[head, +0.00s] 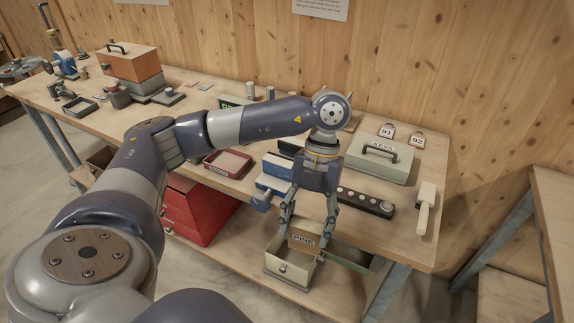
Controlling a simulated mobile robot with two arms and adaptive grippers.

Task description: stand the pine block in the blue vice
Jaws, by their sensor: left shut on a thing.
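The pine block (304,240) is a brown block with a label reading PINE. My left gripper (306,228) points down and is shut on it. The block shows in front of the bench's front edge, above an open cream drawer or box; its exact height there is hard to tell. The blue vice (275,175) stands near the bench's front edge, just left of my left gripper, with its handle toward the front. Its jaws are partly hidden. My right gripper is not in view.
A red tray (228,163) is left of the vice. A red drawer cabinet (196,212) stands below. The open cream box (290,268) is under the block.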

